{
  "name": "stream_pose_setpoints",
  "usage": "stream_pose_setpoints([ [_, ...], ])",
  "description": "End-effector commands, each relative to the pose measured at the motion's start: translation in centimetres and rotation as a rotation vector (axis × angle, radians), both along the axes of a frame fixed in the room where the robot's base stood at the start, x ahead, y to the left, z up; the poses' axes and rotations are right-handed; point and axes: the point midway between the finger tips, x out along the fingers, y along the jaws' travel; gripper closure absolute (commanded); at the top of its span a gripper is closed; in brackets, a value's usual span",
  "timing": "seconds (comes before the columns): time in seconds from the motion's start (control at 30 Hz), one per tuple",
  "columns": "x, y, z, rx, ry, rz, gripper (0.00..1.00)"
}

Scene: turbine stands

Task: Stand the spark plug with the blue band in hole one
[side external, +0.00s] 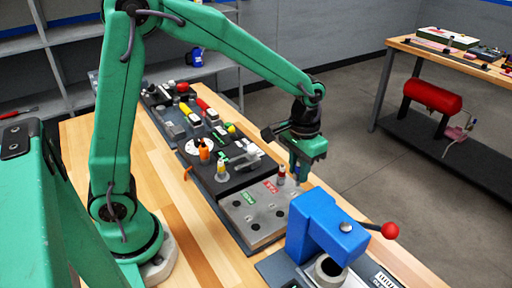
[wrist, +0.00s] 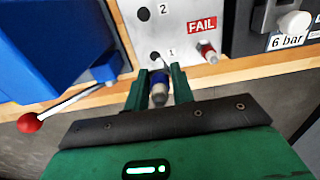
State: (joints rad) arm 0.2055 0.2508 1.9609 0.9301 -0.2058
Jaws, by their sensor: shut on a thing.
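My gripper (wrist: 161,78) is shut on the spark plug with the blue band (wrist: 158,97), which sits between the two green fingers. In the wrist view its upper end lies just below hole one (wrist: 155,57), marked 1, in the grey plate (wrist: 178,38). I cannot tell its height above the plate. In the side view my gripper (side external: 303,163) hangs beyond the far right edge of the plate (side external: 238,213), and the held plug cannot be made out. A red-banded plug (wrist: 209,53) stands beside the FAIL label; it also shows in the side view (side external: 281,174).
A blue press with a red-knobbed lever (side external: 318,228) stands close to the plate's near side. A black board with a gauge and fittings (side external: 225,160) lies beyond the plate. Hole two (wrist: 144,14) looks empty. The wooden bench edge (wrist: 105,96) runs below the plate.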

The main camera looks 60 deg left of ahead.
Motion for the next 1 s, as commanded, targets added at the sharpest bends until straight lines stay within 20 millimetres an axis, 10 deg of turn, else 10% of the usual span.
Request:
stream_pose_setpoints([
  [1.0,1.4,-1.3,-2.7,0.0,0.001,0.0,1.0],
])
